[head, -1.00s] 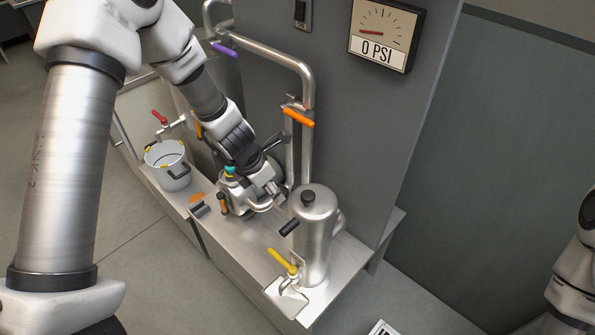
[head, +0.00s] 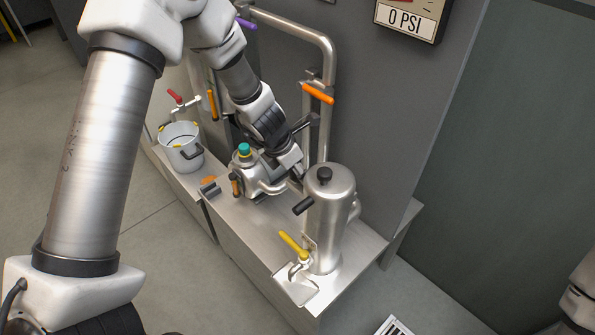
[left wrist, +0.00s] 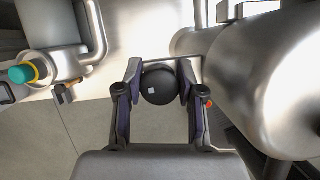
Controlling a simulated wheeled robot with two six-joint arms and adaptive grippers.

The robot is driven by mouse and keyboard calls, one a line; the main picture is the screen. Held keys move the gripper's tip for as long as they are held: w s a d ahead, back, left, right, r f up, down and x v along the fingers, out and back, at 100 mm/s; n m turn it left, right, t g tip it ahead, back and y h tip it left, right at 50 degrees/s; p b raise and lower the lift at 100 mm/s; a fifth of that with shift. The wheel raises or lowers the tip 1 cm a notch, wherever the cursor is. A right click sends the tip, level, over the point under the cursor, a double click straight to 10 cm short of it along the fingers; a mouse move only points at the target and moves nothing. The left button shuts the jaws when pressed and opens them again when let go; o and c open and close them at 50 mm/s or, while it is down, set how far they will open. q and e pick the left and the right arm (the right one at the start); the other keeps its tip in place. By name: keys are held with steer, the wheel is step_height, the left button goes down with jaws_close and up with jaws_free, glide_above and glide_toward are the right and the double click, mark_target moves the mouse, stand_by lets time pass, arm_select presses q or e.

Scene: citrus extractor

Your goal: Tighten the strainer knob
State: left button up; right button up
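A round black knob (left wrist: 158,88) with a small pale mark lies between the two fingers of my left gripper (left wrist: 160,68) in the left wrist view. The fingers flank it closely; I cannot tell whether they press on it. In the head view my left gripper (head: 293,168) reaches down between the teal-capped metal vessel (head: 252,181) and the tall steel cylinder (head: 330,215). Its fingertips and the held space are mostly hidden there, so I cannot pick out the knob. My right gripper is not in view; only part of that arm shows at the right edge.
A steel pipe with an orange handle (head: 318,93) stands behind. A pot (head: 181,150) sits at the counter's far left. The gauge panel (head: 404,18) reads 0 PSI.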

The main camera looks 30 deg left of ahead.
arm_select(q)
steer(key=shift+c, duration=1.3)
